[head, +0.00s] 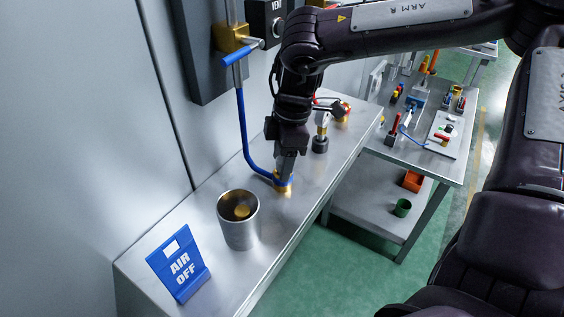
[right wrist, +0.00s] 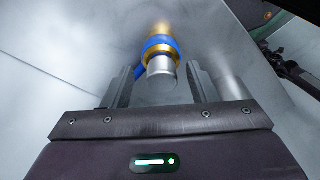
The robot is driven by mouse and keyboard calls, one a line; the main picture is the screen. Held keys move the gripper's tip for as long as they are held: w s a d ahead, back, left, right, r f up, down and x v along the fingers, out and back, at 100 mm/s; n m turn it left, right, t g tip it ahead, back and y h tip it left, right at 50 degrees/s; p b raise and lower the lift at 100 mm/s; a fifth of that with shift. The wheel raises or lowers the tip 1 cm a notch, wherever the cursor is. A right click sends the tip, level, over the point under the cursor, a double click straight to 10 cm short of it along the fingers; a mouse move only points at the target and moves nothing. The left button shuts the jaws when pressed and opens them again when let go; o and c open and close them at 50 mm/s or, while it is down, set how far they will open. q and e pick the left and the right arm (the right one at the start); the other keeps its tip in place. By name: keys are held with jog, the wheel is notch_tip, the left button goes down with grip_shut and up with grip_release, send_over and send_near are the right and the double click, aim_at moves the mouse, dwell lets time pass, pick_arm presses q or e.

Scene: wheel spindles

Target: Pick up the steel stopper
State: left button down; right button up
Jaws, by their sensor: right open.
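A short steel cylinder (right wrist: 161,68), which looks like the steel stopper, shows in the right wrist view at a brass fitting with a blue band (right wrist: 160,45). My right gripper (right wrist: 162,78) is open, with one finger on each side of the steel cylinder. I cannot tell whether the fingers touch it. In the head view my right gripper (head: 284,177) points down at the brass and blue fitting (head: 284,187) on the steel bench and hides the stopper. My left gripper is not in view.
A blue hose (head: 244,130) runs down the wall to the fitting. A gauge assembly (head: 321,130) stands behind my gripper. A tool table (head: 440,165) is right.

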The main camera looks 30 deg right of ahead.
jog(key=shift+s+f, duration=0.1)
jog(key=c, duration=0.5)
jog(key=shift+c, duration=1.1)
jog(key=c, duration=0.4)
jog(key=shift+o, duration=0.2)
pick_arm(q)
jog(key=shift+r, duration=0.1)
